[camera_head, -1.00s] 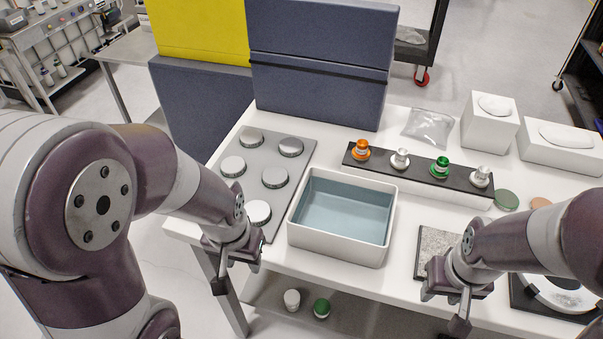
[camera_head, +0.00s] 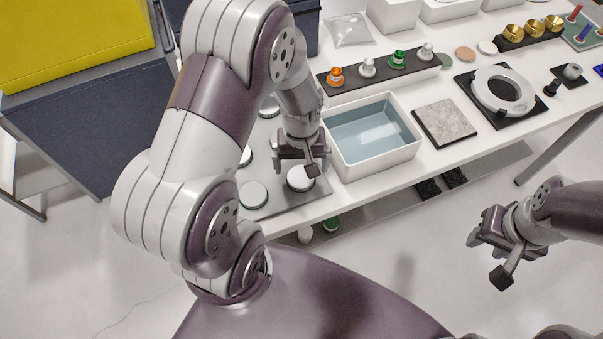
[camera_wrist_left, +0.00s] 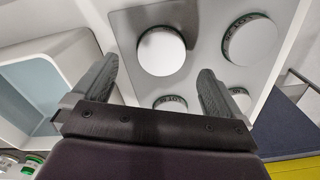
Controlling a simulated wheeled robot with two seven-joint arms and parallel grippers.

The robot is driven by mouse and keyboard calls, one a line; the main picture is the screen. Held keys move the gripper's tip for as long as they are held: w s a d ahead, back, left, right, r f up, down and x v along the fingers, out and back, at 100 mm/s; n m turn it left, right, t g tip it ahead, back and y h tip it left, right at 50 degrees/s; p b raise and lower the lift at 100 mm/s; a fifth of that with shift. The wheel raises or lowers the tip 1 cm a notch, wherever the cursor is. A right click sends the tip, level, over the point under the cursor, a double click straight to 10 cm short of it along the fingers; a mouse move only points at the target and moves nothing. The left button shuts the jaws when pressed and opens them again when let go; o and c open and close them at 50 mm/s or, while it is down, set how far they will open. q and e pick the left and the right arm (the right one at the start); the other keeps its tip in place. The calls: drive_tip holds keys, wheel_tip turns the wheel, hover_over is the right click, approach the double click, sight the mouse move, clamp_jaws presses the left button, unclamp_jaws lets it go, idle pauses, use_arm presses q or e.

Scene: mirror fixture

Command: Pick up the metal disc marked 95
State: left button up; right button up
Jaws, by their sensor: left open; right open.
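Several round metal discs lie on a grey plate (camera_head: 280,209) at the table's left end. One pale-topped disc (camera_head: 300,178) is at the plate's near right, another (camera_head: 252,194) at its near left; my left arm hides some others. No number 95 is readable on any disc. My left gripper (camera_head: 297,172) is open and empty above the near right disc. In the left wrist view a blank-topped disc (camera_wrist_left: 161,51) shows between and beyond its open fingers, apart from them. My right gripper (camera_head: 489,258) is open and empty, off the table's front.
A white bin of bluish liquid (camera_head: 377,160) stands just right of the plate and left gripper. Behind it is a black strip (camera_head: 378,70) with several small capped pieces. A grey stone slab (camera_head: 445,123) and a ring (camera_head: 503,90) lie further right.

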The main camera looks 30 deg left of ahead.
sight(301, 176)
use_arm(q)
wheel_tip(301, 176, down, 4)
drive_tip(key=shift+s+a+f, duration=0.1)
drive_tip(key=shift+s+a, duration=0.05)
drive_tip(key=c, duration=1.2)
drive_tip(key=shift+c, duration=0.2)
